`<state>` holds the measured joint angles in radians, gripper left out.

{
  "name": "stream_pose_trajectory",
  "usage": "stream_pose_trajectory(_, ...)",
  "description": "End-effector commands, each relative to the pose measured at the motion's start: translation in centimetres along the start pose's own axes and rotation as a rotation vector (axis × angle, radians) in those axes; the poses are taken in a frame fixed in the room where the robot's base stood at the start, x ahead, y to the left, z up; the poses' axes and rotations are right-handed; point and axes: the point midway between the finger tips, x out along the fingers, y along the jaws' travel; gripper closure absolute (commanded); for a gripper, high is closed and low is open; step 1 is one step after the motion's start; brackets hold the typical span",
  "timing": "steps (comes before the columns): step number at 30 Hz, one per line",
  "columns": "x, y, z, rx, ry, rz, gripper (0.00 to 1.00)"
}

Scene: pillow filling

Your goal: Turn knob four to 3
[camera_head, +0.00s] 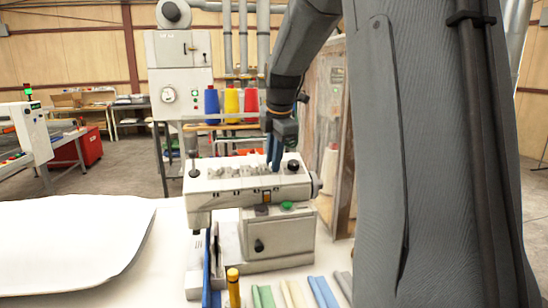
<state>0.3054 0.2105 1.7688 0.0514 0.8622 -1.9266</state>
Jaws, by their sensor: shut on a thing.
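The white machine (248,192) stands on the table in the middle of the view. A row of small pale knobs (238,171) runs along its top panel; they are too small to read any numbers. My gripper (274,167) reaches down from above to the right end of this row and is shut on a small knob there. The fingers hide that knob, so its setting and which number it bears cannot be read. A larger black knob (293,166) stands just right of my fingers, apart from them.
A white pillow (70,245) lies left on the table. Thread spools (231,103) stand behind. My arm covers the right side.

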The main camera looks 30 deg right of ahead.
Motion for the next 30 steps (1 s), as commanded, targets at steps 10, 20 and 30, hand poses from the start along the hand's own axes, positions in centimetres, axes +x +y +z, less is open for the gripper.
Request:
stream_pose_trajectory(10, -0.09, 0.06, -0.03, -0.139, -0.005, -0.005, 1.00)
stream_pose_trajectory(20, -0.06, 0.06, -0.02, -0.163, -0.006, -0.005, 1.00)
stream_pose_trajectory(30, -0.05, 0.05, -0.01, -0.161, -0.006, -0.006, 0.63)
